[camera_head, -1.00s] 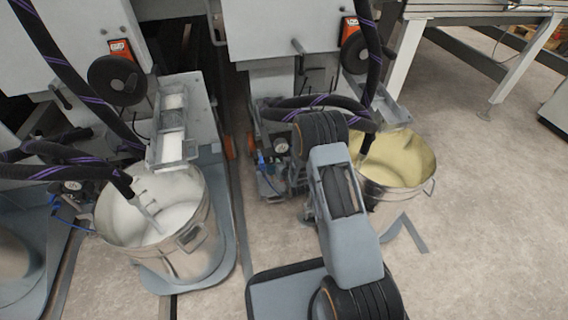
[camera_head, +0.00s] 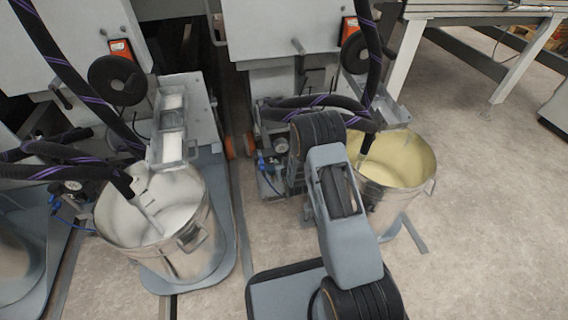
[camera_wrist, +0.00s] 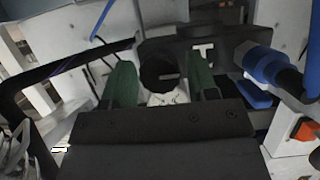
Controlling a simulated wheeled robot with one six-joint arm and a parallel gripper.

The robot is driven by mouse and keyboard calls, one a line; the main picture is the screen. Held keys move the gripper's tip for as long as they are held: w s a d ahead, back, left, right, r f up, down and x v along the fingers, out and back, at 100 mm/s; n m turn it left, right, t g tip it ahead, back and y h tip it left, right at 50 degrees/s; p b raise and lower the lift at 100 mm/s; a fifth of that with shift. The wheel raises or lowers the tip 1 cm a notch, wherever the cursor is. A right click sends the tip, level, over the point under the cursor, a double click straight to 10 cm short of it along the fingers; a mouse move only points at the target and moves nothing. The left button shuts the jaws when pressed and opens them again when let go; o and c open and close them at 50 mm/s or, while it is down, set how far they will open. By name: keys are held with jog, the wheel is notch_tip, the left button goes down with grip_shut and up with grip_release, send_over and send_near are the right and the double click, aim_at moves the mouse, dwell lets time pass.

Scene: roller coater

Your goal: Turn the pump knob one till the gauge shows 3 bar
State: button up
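In the wrist view, my gripper (camera_wrist: 163,82) has two green fingers held apart. A dark round knob-like part (camera_wrist: 163,64) shows between them. I cannot tell whether the fingers touch it. In the head view, my arm reaches to the pump (camera_head: 283,178) beside the right bucket, and my gripper is hidden behind the arm. A small round gauge (camera_head: 281,144) with a pale face sits on this pump, left of my arm. Its needle is too small to read.
A bucket with yellow contents (camera_head: 425,165) stands right of my arm, and a bucket with white contents (camera_head: 190,235) stands to the left. Black hoses (camera_head: 320,101) arch close above the pump. A blue fitting (camera_wrist: 262,64) is near the right finger.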

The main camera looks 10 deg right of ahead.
jog(key=shift+o, duration=0.8)
jog(key=p+v, duration=0.5)
jog(key=v, duration=0.9)
jog(key=shift+w+r, duration=0.1)
jog(key=shift+w, duration=0.05)
